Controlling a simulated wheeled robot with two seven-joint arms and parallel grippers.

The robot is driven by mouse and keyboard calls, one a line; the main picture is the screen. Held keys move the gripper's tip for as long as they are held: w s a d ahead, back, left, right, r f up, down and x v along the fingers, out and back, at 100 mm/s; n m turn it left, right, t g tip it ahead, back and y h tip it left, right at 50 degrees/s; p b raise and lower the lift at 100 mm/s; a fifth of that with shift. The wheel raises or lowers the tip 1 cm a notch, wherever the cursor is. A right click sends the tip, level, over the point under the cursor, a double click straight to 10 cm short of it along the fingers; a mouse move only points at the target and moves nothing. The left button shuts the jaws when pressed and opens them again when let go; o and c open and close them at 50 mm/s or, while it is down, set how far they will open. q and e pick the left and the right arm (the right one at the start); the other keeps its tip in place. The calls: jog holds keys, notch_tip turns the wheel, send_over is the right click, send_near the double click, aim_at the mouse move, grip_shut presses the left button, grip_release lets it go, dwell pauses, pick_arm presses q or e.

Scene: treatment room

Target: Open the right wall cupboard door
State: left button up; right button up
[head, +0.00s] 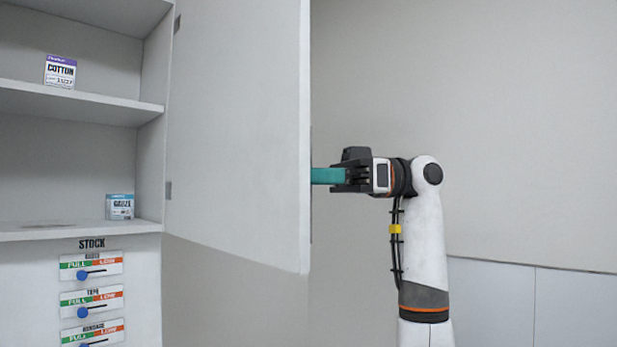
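The right wall cupboard door (235,130) is a plain light grey panel, hinged on the cupboard's right side. It stands swung well out, and the shelves behind it are exposed. My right gripper (328,176) is at the door's free edge, on the outer side. Its teal finger part reaches behind that edge, so its tips are hidden. A thin grey strip (311,215) shows along the outer side of the edge; I cannot tell whether the fingers hold it. My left gripper is not in view.
The cupboard shelves (70,101) hold a cotton box (60,71) and a gauze box (120,207). Below are stock sliders (92,298) with blue knobs. The wall (530,120) to the right of my arm is clear.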

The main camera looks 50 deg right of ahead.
jog(key=v, duration=1.2)
dwell(0.4)
